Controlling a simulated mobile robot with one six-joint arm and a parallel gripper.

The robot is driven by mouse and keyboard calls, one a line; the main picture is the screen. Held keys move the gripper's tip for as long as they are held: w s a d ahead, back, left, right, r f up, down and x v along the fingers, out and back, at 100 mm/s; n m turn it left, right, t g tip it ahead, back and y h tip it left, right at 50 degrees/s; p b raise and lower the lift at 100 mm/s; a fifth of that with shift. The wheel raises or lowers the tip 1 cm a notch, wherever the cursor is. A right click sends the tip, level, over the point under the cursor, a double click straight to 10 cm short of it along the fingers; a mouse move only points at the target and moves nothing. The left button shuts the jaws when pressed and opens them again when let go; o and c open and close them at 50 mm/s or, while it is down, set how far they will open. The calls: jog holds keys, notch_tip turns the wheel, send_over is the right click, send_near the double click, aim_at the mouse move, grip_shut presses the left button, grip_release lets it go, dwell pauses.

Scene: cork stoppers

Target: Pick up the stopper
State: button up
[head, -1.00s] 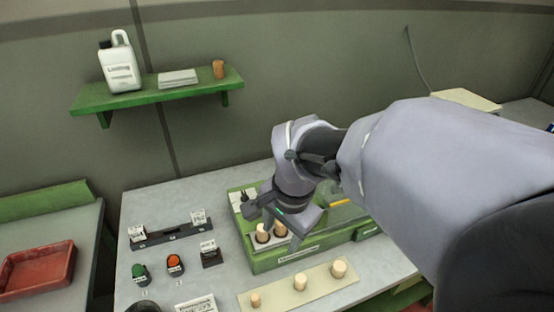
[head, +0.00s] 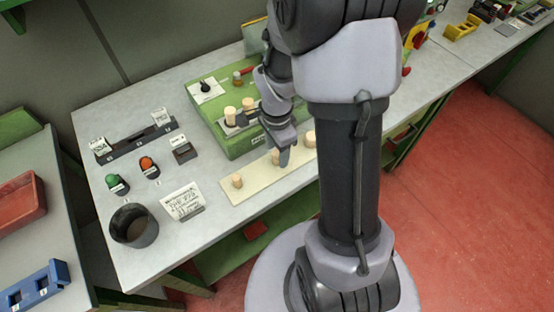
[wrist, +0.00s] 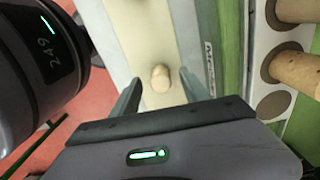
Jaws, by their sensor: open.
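A pale wooden stopper (wrist: 160,78) stands on a cream board (wrist: 160,120) in the wrist view, seen between the two fingers of my gripper (wrist: 162,82). The fingers are apart, with nothing gripped. In the head view my gripper (head: 284,160) points down over the middle of the board (head: 256,183), right beside the middle stopper (head: 277,157). A stopper stands to its left (head: 237,181) and a wider one to its right (head: 310,138). I cannot tell the exact height of the fingertips above the board.
A green box (head: 232,150) behind the board holds upright corks (head: 248,104); corks also show close on the right in the wrist view (wrist: 297,72). A dark cup (head: 134,228), a sign (head: 183,202) and green and orange knobs (head: 148,166) stand left.

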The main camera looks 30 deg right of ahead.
jog(key=shift+f, duration=0.65)
jog(key=shift+r, duration=0.1)
grip_shut()
